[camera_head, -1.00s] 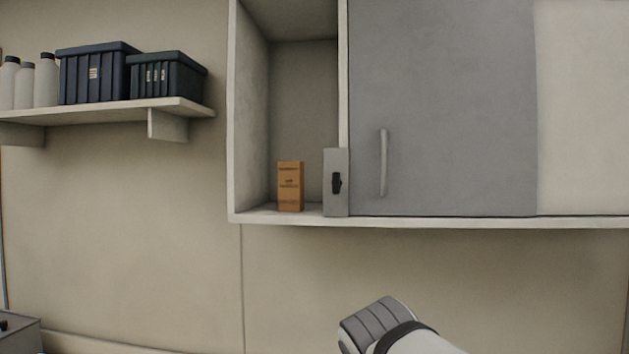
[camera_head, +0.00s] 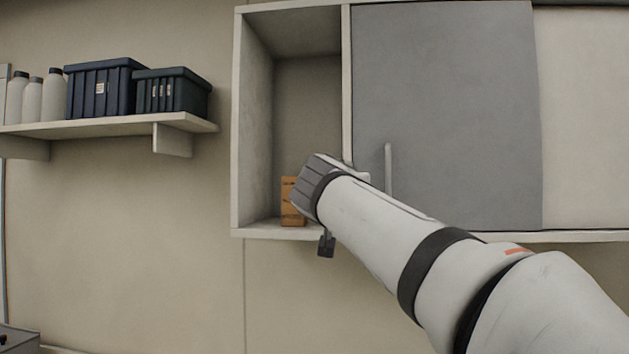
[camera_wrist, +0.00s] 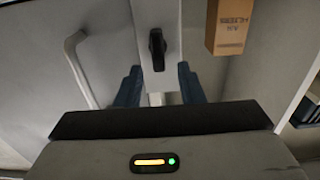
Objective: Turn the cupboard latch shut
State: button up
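The black cupboard latch (camera_wrist: 157,48) sits on a light grey plate (camera_wrist: 173,12) in the wrist view. It stands between and just beyond the two blue fingers of my gripper (camera_wrist: 160,85), which are apart with nothing between their tips. The grey cupboard door (camera_head: 445,110) has a vertical bar handle (camera_head: 388,170), which also shows at the left of the wrist view (camera_wrist: 78,65). In the head view my arm hides the latch and its plate. Whether the fingers touch the latch cannot be told.
An orange-brown box (camera_head: 291,205) stands in the open cupboard compartment (camera_head: 254,140), beside the latch plate, and is partly covered by my arm. A shelf (camera_head: 100,127) at the left carries dark bins (camera_head: 172,95) and pale bottles (camera_head: 33,100). The wall below the cupboard is clear.

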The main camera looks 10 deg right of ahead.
jog(key=shift+x, duration=0.9)
jog(key=shift+c, duration=0.4)
grip_shut()
